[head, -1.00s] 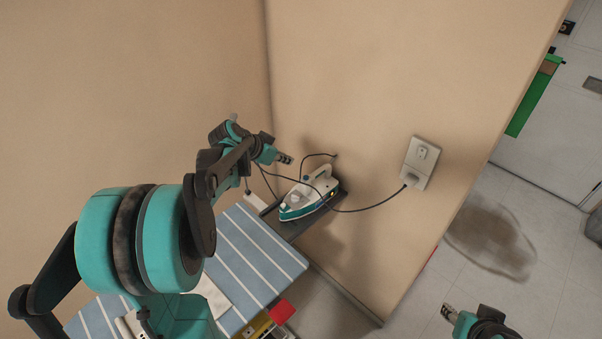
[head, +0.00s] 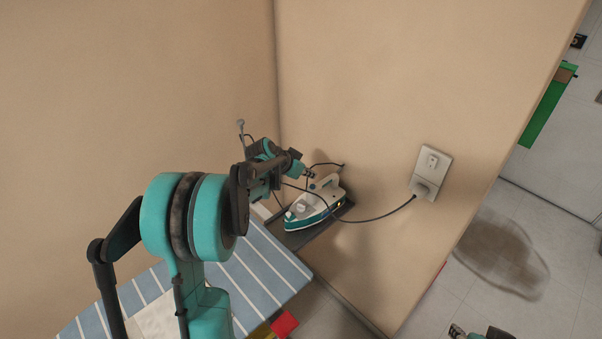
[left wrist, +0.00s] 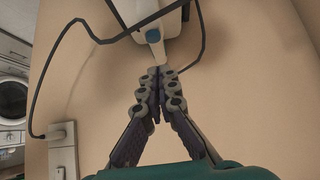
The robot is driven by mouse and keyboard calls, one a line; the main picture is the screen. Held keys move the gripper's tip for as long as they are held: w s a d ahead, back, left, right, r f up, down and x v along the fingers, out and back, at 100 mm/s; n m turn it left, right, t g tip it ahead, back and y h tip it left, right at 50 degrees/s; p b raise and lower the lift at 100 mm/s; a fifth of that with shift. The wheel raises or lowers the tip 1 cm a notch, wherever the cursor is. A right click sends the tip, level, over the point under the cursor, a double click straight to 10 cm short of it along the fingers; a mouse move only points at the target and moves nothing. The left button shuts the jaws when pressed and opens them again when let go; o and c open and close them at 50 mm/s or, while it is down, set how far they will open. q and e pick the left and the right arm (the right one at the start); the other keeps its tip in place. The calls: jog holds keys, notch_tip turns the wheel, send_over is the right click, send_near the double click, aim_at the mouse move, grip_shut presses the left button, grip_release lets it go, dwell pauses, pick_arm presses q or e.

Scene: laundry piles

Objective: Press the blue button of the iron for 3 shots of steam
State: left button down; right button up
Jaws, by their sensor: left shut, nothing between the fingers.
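The white and teal iron (head: 318,202) rests on a dark ledge (head: 290,236) at the end of the ironing board, near the wall corner. My left gripper (head: 311,174) is at the upper end of the iron's handle. In the left wrist view the left gripper (left wrist: 160,73) is shut and empty, its fingertips close to the iron's white body (left wrist: 146,18). The blue button (left wrist: 153,36) shows just beyond the tips; whether they touch the iron I cannot tell. My right gripper (head: 456,330) shows only partly at the bottom edge, far from the iron.
The dark cord (head: 360,221) runs from the iron to the wall socket (head: 430,172), passing close to my left gripper. The blue striped ironing board (head: 250,275) lies below my left arm. A washing machine (left wrist: 12,100) stands at the left in the left wrist view.

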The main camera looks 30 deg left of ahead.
aim_at(313, 186)
pick_arm(q)
jog(key=shift+s+a+f+b, duration=0.15)
jog(key=shift+f+b, duration=0.2)
jog(key=shift+f, duration=1.45)
